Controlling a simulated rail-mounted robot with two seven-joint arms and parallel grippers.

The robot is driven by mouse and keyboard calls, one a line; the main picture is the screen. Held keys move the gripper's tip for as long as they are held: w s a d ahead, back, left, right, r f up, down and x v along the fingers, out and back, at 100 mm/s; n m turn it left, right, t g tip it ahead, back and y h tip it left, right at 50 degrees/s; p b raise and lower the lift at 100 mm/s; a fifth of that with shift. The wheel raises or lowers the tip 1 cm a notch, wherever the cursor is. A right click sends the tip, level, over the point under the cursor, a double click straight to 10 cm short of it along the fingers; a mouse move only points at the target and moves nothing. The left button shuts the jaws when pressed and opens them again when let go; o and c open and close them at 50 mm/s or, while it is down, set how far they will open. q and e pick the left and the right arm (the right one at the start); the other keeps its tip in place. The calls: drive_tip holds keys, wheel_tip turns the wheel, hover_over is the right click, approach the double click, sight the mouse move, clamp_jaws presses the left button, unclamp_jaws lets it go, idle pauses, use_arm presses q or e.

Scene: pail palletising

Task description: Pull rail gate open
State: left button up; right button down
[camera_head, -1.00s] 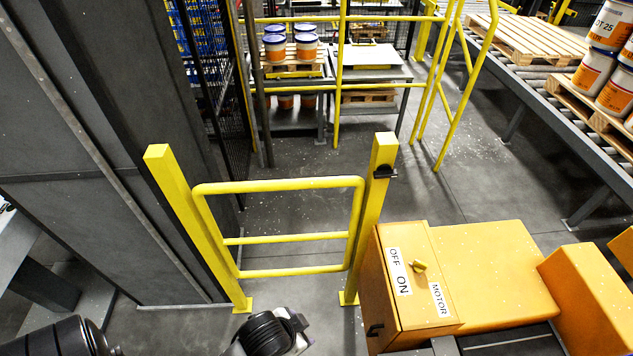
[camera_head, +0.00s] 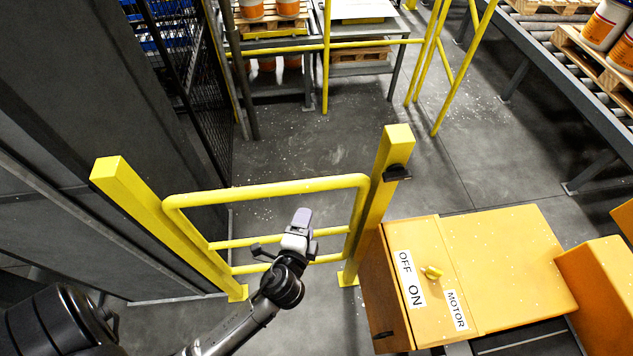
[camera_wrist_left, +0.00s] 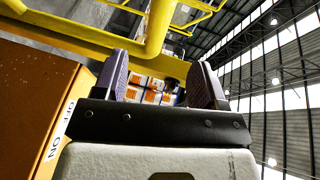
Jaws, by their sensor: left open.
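The yellow rail gate (camera_head: 265,190) spans between a left post (camera_head: 150,215) and a right post (camera_head: 378,205), and it stands closed. A small black catch (camera_head: 397,172) sits on the right post. My left gripper (camera_head: 301,217) is open and empty. In the head view it overlaps the gate's middle bar, below the top rail. In the left wrist view the two purple-grey fingers (camera_wrist_left: 162,82) stand apart, with yellow tubes (camera_wrist_left: 155,28) beyond their tips. I cannot tell whether they touch the gate. My right gripper is not in view.
An orange motor cabinet (camera_head: 500,265) with an OFF/ON knob (camera_head: 432,273) stands right of the gate. A dark grey wall panel (camera_head: 75,110) is at the left. Beyond the gate is open floor (camera_head: 320,150), and a roller conveyor (camera_head: 560,75) carries pallets and pails.

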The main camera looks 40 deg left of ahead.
sight(316, 190)
use_arm(q)
drive_tip(key=p+x, duration=0.1)
drive_tip(key=x, duration=1.1)
drive_tip(key=shift+a+r+p, duration=0.1)
drive_tip(key=shift+a+p, duration=0.05)
drive_tip(key=shift+p, duration=0.25)
drive_tip(key=shift+x, duration=0.85)
drive_tip(key=shift+c, duration=0.6)
drive_tip(key=c, duration=1.1)
